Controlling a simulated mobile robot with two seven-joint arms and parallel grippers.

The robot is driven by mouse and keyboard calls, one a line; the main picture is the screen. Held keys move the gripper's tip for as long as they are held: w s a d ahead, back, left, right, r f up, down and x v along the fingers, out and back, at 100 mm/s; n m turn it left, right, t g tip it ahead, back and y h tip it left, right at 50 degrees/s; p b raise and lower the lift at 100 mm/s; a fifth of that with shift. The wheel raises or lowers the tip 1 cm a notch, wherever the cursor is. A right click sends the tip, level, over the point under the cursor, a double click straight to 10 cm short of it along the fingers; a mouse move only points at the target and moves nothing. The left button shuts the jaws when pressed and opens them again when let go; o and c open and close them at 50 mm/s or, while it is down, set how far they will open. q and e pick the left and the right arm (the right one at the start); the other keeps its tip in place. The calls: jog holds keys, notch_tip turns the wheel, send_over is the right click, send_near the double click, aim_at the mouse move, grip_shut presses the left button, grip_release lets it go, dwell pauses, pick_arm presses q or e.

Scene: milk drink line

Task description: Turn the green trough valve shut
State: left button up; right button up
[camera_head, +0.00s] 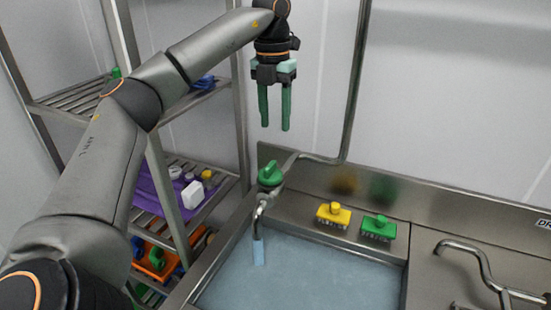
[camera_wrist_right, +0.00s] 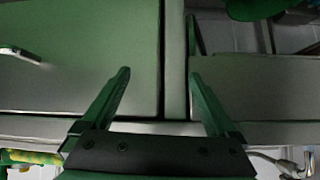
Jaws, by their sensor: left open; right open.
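The green trough valve (camera_head: 270,174) is a green handle on top of a metal tap, at the back left corner of the trough (camera_head: 330,280). Its spout (camera_head: 259,228) points down over the bluish water. My left gripper (camera_head: 275,128) hangs fingers down, above and behind the valve in the picture. Its two green fingers are apart with nothing between them, and it does not touch the valve. My right gripper (camera_wrist_right: 160,95) shows only in the right wrist view, with its green fingers spread and empty. The valve cannot be made out clearly there.
A yellow brush (camera_head: 333,215) and a green brush (camera_head: 378,228) stand on the trough's back ledge. A metal pipe (camera_head: 352,90) rises behind the valve. A shelf rack (camera_head: 225,187) with bottles and an orange crate stands at the left. A curved metal handle (camera_head: 480,260) is at the right.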

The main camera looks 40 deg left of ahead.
pick_arm(q)
jog(key=a, duration=0.1)
jog(key=b, duration=0.3)
send_over(270, 165)
notch_tip(270, 165, down, 5)
jog(key=shift+s+f, duration=0.1)
jog(key=shift+f, duration=0.1)
notch_tip(270, 165, down, 6)
jog(key=shift+f+p, duration=0.25)
jog(key=shift+p, duration=0.2)
grip_shut()
